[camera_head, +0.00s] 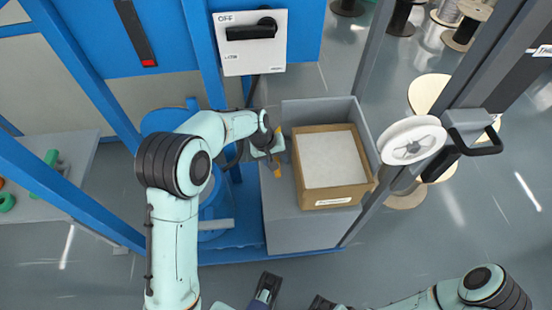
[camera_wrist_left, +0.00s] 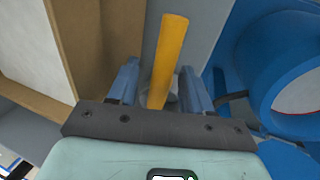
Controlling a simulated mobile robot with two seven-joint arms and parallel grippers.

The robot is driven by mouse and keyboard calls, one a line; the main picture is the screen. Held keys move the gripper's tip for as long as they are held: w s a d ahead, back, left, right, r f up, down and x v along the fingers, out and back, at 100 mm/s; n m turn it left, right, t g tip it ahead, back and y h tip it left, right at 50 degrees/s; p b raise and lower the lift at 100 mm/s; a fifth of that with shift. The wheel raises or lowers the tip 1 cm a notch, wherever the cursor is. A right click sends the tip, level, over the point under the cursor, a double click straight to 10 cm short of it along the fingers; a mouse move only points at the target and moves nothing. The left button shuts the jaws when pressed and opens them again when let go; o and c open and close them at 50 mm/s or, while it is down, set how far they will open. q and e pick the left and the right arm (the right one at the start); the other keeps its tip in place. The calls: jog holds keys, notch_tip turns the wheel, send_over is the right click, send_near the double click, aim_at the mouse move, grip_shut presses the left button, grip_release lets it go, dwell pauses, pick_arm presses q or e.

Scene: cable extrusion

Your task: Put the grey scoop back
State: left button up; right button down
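An orange-yellow handle (camera_head: 277,170) stands at the left side of the open-topped box. In the left wrist view the handle (camera_wrist_left: 168,60) rises between my finger pads, with a small grey part, perhaps the scoop's body (camera_wrist_left: 172,100), partly hidden at its base. My left gripper (camera_head: 274,148) is around the handle. In the left wrist view its fingers (camera_wrist_left: 160,85) stand apart, with gaps visible beside the handle, so it looks open. The grey scoop's full shape is hidden. My right gripper (camera_head: 292,296) is at the bottom edge, fingers wide apart and empty.
A cardboard box (camera_head: 375,183) with pale contents sits in a grey bin (camera_head: 318,112) on a grey cabinet (camera_head: 305,235). Blue frame posts (camera_head: 75,65) and a blue round machine part (camera_wrist_left: 262,75) stand close by. A white spool (camera_head: 395,130) is at the right.

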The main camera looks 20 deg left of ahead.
pick_arm(q)
jog(key=shift+r, duration=0.1)
jog(key=shift+r, duration=0.3)
jog(key=p+v, duration=0.2)
jog(key=v, duration=0.9)
jog(key=shift+r, duration=0.2)
jog(key=shift+s+a, duration=0.1)
jog(key=shift+s, duration=0.05)
